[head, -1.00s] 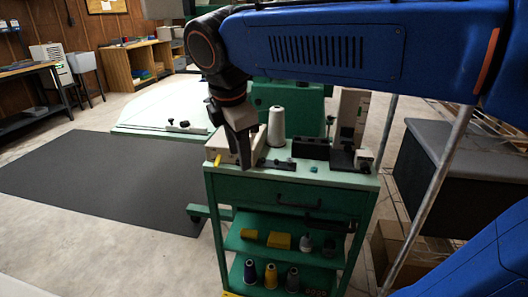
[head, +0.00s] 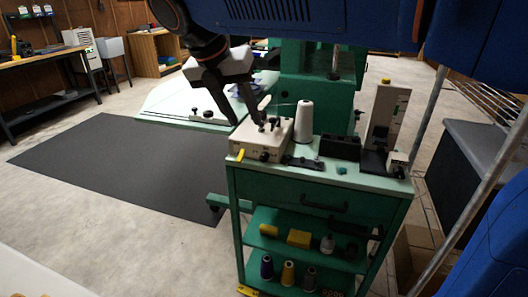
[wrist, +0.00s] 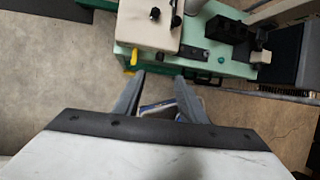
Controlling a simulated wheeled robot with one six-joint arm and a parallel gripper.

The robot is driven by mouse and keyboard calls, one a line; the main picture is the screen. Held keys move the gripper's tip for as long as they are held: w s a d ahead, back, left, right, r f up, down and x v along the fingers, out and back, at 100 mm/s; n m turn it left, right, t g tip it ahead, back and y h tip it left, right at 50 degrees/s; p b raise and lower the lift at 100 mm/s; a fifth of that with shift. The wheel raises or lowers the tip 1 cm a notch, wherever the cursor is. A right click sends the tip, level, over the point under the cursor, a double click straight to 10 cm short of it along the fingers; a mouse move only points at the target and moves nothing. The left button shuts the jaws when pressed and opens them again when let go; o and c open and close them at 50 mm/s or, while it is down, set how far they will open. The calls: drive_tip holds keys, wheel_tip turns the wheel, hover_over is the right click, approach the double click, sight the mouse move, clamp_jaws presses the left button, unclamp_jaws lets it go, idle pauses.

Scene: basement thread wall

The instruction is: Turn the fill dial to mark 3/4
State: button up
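A cream box (head: 262,138) stands on the left of the green cart top, with small dark knobs on its top and front. I cannot read any marks, so I cannot tell which knob is the fill dial. One dark round knob (wrist: 154,12) shows on the box's top in the wrist view. A yellow lever (head: 240,155) sticks out at the box's front left corner; it also shows in the wrist view (wrist: 133,58). My gripper (head: 247,122) is open, its two fingers apart, and appears near the box's rear left in the head view. In the wrist view the gripper (wrist: 159,74) appears clear of the box.
A dark block (head: 340,147) and an upright marked panel (head: 385,112) stand to the right on the cart. A pale green table (head: 185,104) lies behind left. Open floor and a dark mat (head: 120,160) lie left.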

sight(263, 155)
drive_tip(key=x, duration=1.4)
drive_tip(key=shift+f, duration=0.3)
clamp_jaws()
